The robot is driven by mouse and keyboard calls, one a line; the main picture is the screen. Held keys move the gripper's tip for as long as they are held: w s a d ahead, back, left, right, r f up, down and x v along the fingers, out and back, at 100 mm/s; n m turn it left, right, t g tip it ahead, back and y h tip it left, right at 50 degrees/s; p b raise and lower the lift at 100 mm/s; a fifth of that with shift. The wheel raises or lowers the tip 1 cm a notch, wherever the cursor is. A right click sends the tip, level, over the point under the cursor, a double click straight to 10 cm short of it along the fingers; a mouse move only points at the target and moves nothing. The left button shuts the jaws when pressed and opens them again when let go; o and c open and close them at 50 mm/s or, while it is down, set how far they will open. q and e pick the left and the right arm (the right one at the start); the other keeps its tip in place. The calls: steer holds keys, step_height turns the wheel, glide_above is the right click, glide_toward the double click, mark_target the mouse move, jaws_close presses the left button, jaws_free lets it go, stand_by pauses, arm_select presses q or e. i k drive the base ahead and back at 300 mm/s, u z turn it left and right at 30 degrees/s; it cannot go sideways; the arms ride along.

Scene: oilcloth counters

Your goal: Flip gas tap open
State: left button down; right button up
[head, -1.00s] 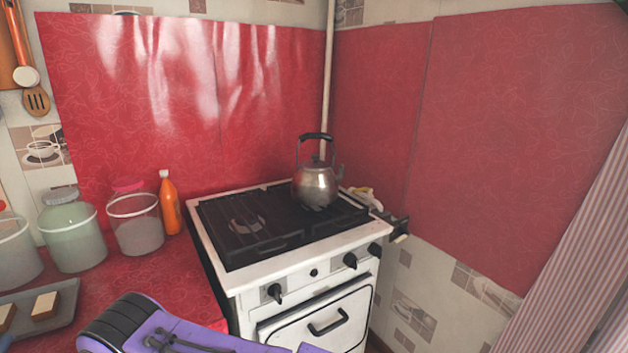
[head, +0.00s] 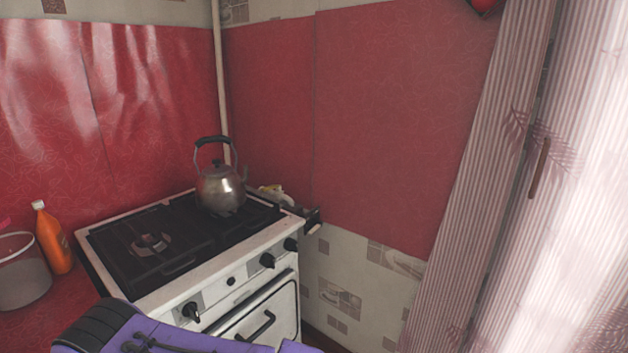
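The white gas stove (head: 222,255) stands in the corner. A pale pipe (head: 221,90) runs down the corner behind it. At the stove's back right a small pale-yellow piece (head: 272,191) and a dark part with a light end (head: 313,222) stick out near the wall. I cannot tell for sure which of these is the gas tap, or its position. A purple link of my own arm crosses the bottom edge. Neither gripper's fingers show.
A metal kettle (head: 220,188) stands on the dark stove grate. A striped curtain (head: 500,150) hangs at right. The kettle stands in front of the corner pipe's lower part.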

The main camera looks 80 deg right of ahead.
mark_target(277, 187)
steer(key=z, duration=2.3)
